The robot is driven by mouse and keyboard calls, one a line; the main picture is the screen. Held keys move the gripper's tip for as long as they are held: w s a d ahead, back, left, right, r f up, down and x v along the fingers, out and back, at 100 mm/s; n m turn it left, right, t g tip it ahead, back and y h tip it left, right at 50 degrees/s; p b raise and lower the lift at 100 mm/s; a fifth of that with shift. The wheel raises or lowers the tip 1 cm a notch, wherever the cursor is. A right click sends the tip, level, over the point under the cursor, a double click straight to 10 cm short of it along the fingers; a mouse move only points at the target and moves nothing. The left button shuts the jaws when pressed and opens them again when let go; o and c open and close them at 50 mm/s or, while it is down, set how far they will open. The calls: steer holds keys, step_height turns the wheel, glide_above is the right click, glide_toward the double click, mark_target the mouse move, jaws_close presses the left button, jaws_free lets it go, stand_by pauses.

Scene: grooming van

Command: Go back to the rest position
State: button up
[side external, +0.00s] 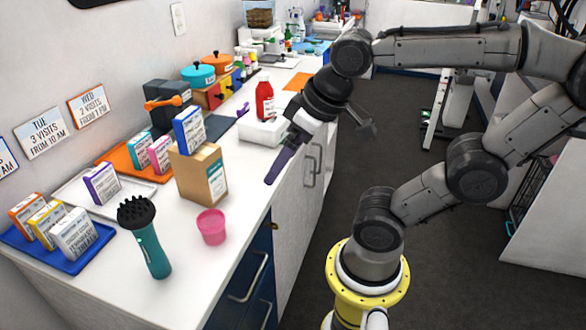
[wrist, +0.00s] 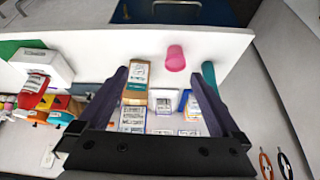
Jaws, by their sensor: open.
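My gripper (side external: 283,163) hangs over the front edge of the white counter (side external: 185,293) in the side view, with its purple fingers pointing down and left. In the wrist view my gripper (wrist: 158,75) shows two purple fingers spread apart with nothing held between them. The cardboard box (side external: 201,176) with a blue packet (side external: 189,130) on top stands on the counter to the left of the fingers. The pink cup (side external: 211,227) stands in front of that box, below and left of the fingers. The fingers appear clear of both.
A teal brush (side external: 152,248) stands near the cup. Blue (side external: 88,258), white (side external: 72,193) and orange (side external: 118,152) trays hold small packets along the wall. A red bottle (side external: 265,101) stands by a white box (side external: 262,132) behind my gripper. The floor (side external: 400,165) beside the counter is open.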

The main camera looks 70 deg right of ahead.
steer(key=shift+s+a+f+n, duration=0.25)
steer(key=shift+s+f, duration=0.2)
steer(key=shift+s+a+f+n, duration=0.2)
steer(key=shift+s+f+n, duration=0.05)
steer(key=shift+s+f, duration=0.15)
